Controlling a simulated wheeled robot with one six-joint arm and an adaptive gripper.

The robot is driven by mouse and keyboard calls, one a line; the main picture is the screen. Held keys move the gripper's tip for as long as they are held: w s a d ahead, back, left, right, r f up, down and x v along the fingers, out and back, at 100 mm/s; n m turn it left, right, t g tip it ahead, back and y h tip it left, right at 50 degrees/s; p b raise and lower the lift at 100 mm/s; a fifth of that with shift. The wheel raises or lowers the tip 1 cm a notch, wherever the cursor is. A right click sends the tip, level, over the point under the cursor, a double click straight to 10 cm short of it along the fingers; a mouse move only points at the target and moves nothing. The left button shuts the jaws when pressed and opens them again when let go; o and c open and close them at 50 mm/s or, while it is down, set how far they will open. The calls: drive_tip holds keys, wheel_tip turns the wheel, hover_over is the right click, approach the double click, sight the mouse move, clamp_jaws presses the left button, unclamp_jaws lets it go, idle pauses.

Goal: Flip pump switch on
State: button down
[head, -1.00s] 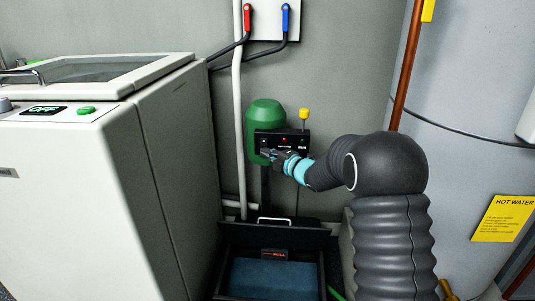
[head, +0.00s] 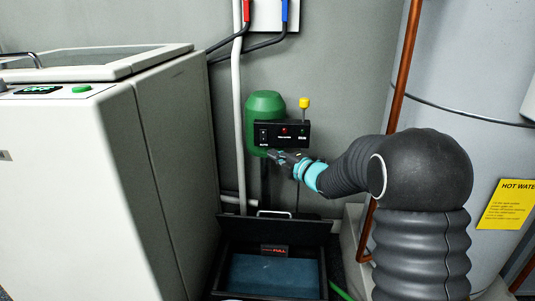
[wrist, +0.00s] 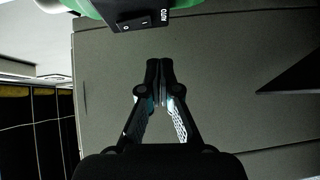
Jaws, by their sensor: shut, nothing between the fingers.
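The pump (head: 266,104) is green and stands against the back wall with a black control box (head: 296,142) on its front. The pump switch (head: 263,137) is a black rocker at the box's left end. In the wrist view the switch (wrist: 134,22) shows at the top edge, with 0 and I marks and a label beside it. Its tilt is unclear. A red light (head: 284,130) glows on the box. My gripper (head: 271,153) is shut and empty, just below the box's left part. In the wrist view my gripper (wrist: 159,68) is below the switch, apart from it in the picture.
An open black sump (head: 323,265) with blue water and a red FULL sign (head: 275,251) lies below. A white machine (head: 75,190) stands close on the left. A white pipe (head: 238,110) runs left of the pump. A yellow-topped rod (head: 304,103) rises behind the box.

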drive_tip(key=v, duration=0.6)
drive_tip(key=shift+s+f, duration=0.35)
drive_tip(key=shift+f, duration=0.05)
drive_tip(key=shift+a, duration=0.15)
drive_tip(key=s+d+r+m+h+p, duration=0.1)
drive_tip(key=s+d+r+m+h, duration=0.3)
drive_tip(key=s+d+m+h, duration=0.3)
drive_tip(key=s+d+r+m+h+p, duration=0.2)
drive_tip(key=s+d+r+m+h, duration=0.35)
drive_tip(key=d+m, duration=0.25)
drive_tip(key=s+f+m+g, duration=0.1)
drive_tip(key=s+m+g, duration=0.1)
drive_tip(key=s, duration=0.7)
drive_tip(key=s+f+m+g+p, duration=0.1)
drive_tip(key=s+f+m+g, duration=0.1)
drive_tip(key=s+m, duration=0.3)
drive_tip(key=s+f+m+g, duration=0.2)
drive_tip(key=s+m+g, duration=0.1)
drive_tip(key=s, duration=1)
drive_tip(key=shift+s+f+m+y+p, duration=0.2)
drive_tip(key=shift+m+y+p, duration=0.1)
drive_tip(key=shift+m+y, duration=0.1)
